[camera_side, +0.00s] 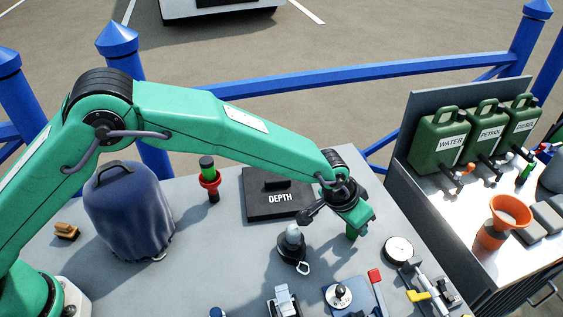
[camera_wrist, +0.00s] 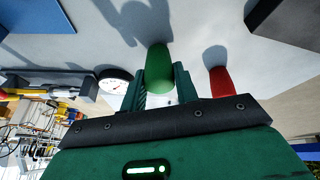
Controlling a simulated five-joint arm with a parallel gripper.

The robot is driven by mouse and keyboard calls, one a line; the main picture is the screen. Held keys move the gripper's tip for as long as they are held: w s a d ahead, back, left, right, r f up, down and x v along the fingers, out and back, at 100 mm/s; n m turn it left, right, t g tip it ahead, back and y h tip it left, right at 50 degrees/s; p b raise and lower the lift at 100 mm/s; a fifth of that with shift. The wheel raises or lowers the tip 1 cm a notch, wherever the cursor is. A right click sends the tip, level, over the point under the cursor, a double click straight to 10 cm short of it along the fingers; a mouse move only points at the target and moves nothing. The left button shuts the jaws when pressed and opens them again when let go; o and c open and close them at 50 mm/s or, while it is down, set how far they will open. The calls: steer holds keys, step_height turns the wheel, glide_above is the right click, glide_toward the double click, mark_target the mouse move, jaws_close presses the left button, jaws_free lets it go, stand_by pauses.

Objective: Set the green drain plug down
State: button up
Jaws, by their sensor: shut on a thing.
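The green drain plug (camera_wrist: 158,62) is a plain, rounded green piece between my two fingers in the wrist view. My gripper (camera_wrist: 158,88) is shut on it, and it sticks out past the fingertips. In the side view my gripper (camera_side: 356,218) points down over the grey worktop (camera_side: 215,275), to the right of the DEPTH box. A small green end (camera_side: 351,232) shows under it there. Whether the plug touches the worktop I cannot tell. The gripper's shadow lies on the surface in the wrist view.
A dial gauge (camera_side: 398,250) lies to the right of my gripper. A red-handled lever (camera_side: 376,279) stands in front. A dark fitting with a grey knob (camera_side: 292,246) and the DEPTH box (camera_side: 277,196) are to the left. Bare worktop lies directly around the gripper.

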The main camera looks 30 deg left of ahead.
steer(key=shift+f, duration=0.2)
steer(key=o, duration=1)
steer(key=shift+c, duration=0.2)
steer(key=v, duration=1.2)
steer(key=shift+r, duration=0.1)
